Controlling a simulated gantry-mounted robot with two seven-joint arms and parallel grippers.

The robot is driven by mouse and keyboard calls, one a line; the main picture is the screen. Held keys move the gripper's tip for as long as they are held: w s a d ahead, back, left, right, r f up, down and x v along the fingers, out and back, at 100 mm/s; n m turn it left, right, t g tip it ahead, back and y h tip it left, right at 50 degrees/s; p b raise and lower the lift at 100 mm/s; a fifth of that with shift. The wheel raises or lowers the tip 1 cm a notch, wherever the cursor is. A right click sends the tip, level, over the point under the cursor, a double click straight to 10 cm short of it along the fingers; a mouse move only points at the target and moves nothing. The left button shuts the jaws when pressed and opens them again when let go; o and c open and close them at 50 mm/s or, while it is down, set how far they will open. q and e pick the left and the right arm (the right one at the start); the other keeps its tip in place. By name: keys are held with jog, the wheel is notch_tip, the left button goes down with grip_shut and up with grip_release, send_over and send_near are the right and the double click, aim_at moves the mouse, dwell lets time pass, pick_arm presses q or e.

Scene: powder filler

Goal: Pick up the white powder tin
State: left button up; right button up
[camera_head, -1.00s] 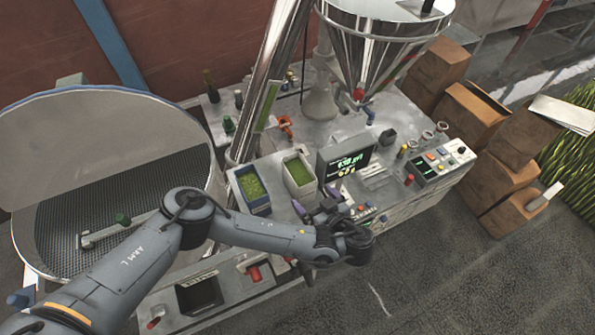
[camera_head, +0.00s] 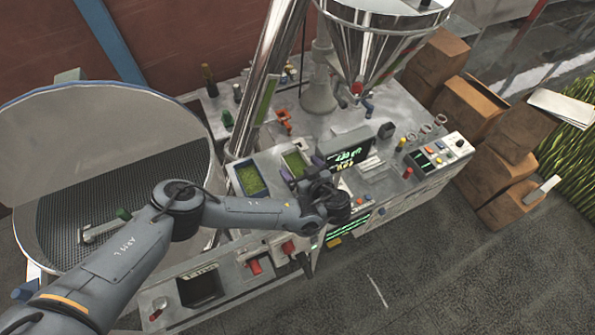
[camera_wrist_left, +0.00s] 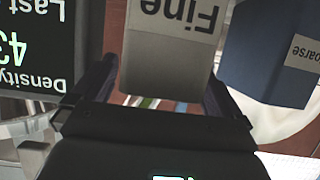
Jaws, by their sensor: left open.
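The white powder tin (camera_head: 295,160) holds green powder and stands on the machine bench. In the left wrist view the white tin (camera_wrist_left: 172,45) shows a grey "Fine" label, upside down. My left gripper (camera_head: 302,169) is open at its near side. In the left wrist view my left gripper's dark fingers (camera_wrist_left: 160,82) lie on either side of the tin's lower part, with a gap at least on the left. I cannot tell whether the right finger touches it. The arm and fingers hide part of the tin in the head view. My right gripper is not in view.
A blue tin (camera_head: 251,181) with green powder stands close left of the white tin; its "coarse" label shows in the wrist view (camera_wrist_left: 275,50). A display screen (camera_head: 344,156) stands close on the other side. A steel hopper (camera_head: 375,45) hangs behind. Floor in front is clear.

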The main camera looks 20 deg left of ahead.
pick_arm(q)
jog(key=shift+x, duration=0.9)
jog(key=c, duration=1.8)
